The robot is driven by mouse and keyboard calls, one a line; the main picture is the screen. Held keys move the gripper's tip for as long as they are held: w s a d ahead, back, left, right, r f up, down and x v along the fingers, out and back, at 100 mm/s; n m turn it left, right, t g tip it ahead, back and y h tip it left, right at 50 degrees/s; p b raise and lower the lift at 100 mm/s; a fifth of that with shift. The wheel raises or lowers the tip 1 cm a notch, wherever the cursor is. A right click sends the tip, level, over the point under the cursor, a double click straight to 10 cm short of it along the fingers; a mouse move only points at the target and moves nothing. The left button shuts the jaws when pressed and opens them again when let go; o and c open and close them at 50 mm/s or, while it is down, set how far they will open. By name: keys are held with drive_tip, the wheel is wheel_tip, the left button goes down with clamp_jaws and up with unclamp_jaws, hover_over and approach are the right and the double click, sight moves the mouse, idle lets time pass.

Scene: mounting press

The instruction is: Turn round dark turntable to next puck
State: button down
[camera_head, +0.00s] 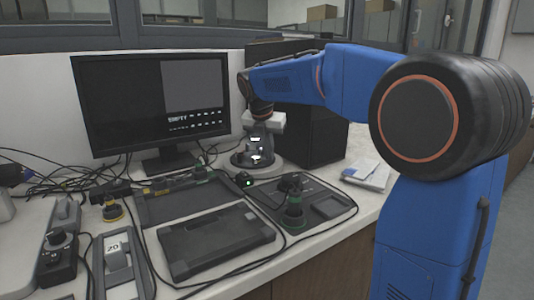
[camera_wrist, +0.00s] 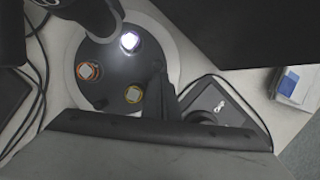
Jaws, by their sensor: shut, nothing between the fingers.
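The round dark turntable (camera_wrist: 107,82) sits inside a pale round base in the wrist view. In the head view the turntable (camera_head: 240,160) shows small beside the monitor, partly hidden. My gripper (camera_wrist: 157,72) is shut and empty, its dark fingers over the turntable's right edge beside the yellow-rimmed puck. I cannot tell whether they touch it.
A monitor (camera_head: 150,105) stands behind at left and a black case (camera_head: 312,130) at right. Flat dark trays (camera_head: 215,243) and a control box with a knob (camera_head: 58,255) lie in front. Loose cables run at left. A white packet (camera_head: 367,174) lies at right.

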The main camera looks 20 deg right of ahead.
drive_tip(key=shift+w+d+n, duration=0.5)
drive_tip(key=shift+d+n, duration=0.1)
drive_tip(key=shift+n, duration=0.2)
drive_tip(key=shift+w+d, duration=0.45)
drive_tip(key=shift+w, duration=0.15)
drive_tip(key=shift+w+d, duration=0.1)
drive_tip(key=shift+w, duration=0.05)
